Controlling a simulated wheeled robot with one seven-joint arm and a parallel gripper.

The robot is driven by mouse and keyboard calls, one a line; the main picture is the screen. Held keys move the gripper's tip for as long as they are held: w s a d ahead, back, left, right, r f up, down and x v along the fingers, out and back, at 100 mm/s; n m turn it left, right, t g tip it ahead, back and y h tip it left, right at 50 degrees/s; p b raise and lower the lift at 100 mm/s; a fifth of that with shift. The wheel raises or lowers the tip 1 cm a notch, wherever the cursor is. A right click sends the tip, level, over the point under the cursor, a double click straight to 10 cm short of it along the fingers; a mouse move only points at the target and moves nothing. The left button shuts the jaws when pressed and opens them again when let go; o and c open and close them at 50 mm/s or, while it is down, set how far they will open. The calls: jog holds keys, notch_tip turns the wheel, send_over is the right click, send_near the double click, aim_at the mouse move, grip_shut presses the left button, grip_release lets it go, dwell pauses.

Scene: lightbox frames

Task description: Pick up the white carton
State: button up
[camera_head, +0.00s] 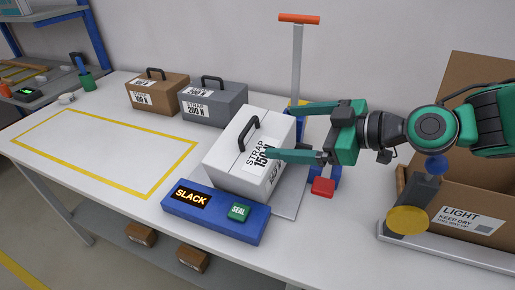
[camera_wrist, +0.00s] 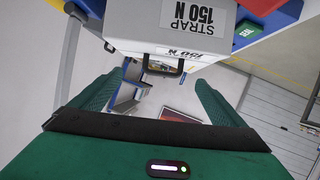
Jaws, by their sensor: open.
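The white carton (camera_head: 228,160) stands on a grey plate on the table, behind a blue control box (camera_head: 216,217). It has a black handle (camera_head: 249,133) on top and a label reading STRAP 150 N. My gripper (camera_head: 268,129) reaches in from the right, open, with its fingers spread at the carton's right and upper side. In the head view one finger crosses in front of the label. In the wrist view the carton (camera_wrist: 130,22) is at the top, and its handle (camera_wrist: 166,70) shows between the open fingers (camera_wrist: 160,95). I cannot tell whether a finger touches it.
The blue box shows SLACK and has a green SEAL button. A brown case (camera_head: 157,95) and a grey case (camera_head: 213,104) stand behind left. A post with an orange bar (camera_head: 298,18) rises behind. An open cardboard box (camera_head: 470,200) is right. The yellow-outlined area (camera_head: 90,150) is clear.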

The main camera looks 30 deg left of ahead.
aim_at(258, 143)
jog(key=x, duration=0.8)
jog(key=shift+s+a, duration=0.3)
jog(key=shift+a, duration=0.15)
jog(key=shift+c, duration=0.7)
jog(key=c, duration=2)
jog(key=shift+r, duration=0.15)
jog(key=shift+c, duration=0.2)
